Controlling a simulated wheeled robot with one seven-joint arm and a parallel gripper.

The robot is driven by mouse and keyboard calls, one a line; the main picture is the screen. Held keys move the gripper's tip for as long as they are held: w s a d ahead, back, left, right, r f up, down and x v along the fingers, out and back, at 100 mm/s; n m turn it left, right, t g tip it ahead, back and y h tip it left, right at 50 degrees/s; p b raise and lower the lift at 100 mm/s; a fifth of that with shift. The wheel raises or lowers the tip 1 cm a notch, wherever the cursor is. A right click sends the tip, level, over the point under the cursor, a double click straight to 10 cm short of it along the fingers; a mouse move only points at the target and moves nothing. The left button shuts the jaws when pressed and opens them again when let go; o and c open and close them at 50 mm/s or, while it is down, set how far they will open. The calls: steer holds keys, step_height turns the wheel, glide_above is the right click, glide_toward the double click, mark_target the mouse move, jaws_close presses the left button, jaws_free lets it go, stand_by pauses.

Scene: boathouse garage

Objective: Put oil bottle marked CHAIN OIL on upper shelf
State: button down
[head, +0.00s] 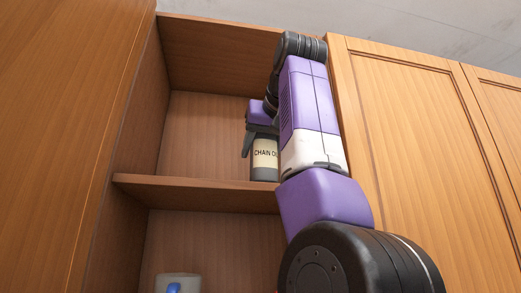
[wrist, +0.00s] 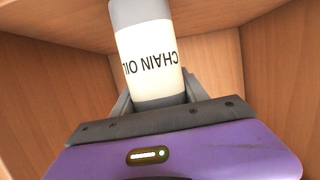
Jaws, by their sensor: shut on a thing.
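The oil bottle marked CHAIN OIL (head: 264,158) is grey with a cream label and stands upright inside the upper compartment of the cabinet. Its base is at or just above the upper shelf (head: 200,192); I cannot tell whether it touches. My gripper (head: 250,143) is shut on the bottle, and my arm hides the bottle's right side in the head view. In the wrist view the bottle (wrist: 150,50) appears upside down, its label readable, between the fingers of my gripper (wrist: 158,93).
A light-coloured container with a blue mark (head: 177,284) stands in the compartment below. A closed cabinet door (head: 415,130) is to the right of my arm, and a wooden panel (head: 60,130) stands to the left. The upper shelf is bare left of the bottle.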

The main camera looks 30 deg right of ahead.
mark_target(267, 136)
steer(key=shift+f, duration=0.25)
steer(key=c, duration=0.5)
jaws_free()
steer(key=shift+b+v, duration=0.9)
steer(key=shift+v, duration=3.05)
jaws_close()
